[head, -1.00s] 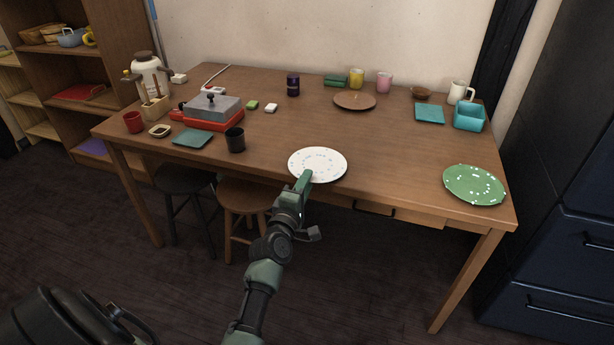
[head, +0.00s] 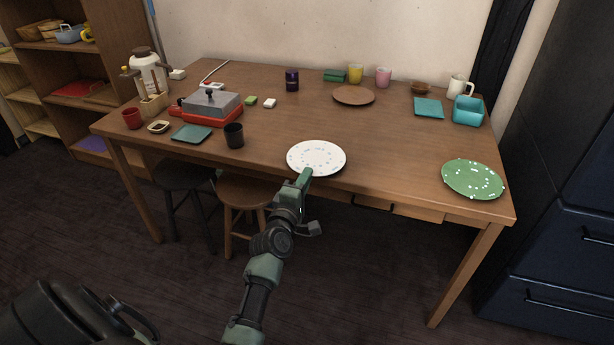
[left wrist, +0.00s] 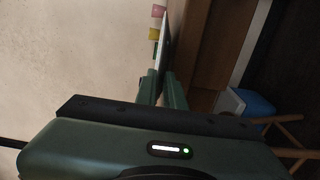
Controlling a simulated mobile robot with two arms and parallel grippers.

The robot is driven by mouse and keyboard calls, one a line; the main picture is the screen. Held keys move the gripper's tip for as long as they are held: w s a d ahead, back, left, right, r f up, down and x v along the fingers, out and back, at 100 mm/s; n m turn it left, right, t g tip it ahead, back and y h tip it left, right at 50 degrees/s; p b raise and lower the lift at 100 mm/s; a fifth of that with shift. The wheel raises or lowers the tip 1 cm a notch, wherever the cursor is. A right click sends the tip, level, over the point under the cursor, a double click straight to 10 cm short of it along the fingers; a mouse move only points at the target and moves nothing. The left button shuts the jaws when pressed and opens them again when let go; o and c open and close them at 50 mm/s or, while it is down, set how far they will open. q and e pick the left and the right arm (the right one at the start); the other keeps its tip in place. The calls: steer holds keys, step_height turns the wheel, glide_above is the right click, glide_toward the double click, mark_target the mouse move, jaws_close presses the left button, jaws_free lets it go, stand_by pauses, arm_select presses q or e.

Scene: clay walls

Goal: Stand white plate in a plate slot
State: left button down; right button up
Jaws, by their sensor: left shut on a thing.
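The white plate (head: 316,157) with small speckles lies about flat at the front edge of the wooden table. My left gripper (head: 304,178) is shut on its near rim, coming from the front. I cannot tell whether the plate touches the tabletop. In the left wrist view the plate (left wrist: 166,42) shows nearly edge-on as a thin dark strip beyond the fingers of my left gripper (left wrist: 161,86). No plate slot can be made out in these frames. My right gripper is not in view.
The table (head: 380,160) has clear room around the plate. A green plate (head: 472,179) lies at the right edge, a brown plate (head: 353,95) at the back. A black cup (head: 233,135) stands to the left. Stools (head: 243,190) stand below; dark drawers (head: 555,240) are at the right.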

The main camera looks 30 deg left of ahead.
arm_select(q)
steer(key=shift+r, duration=0.2)
stand_by(0.7)
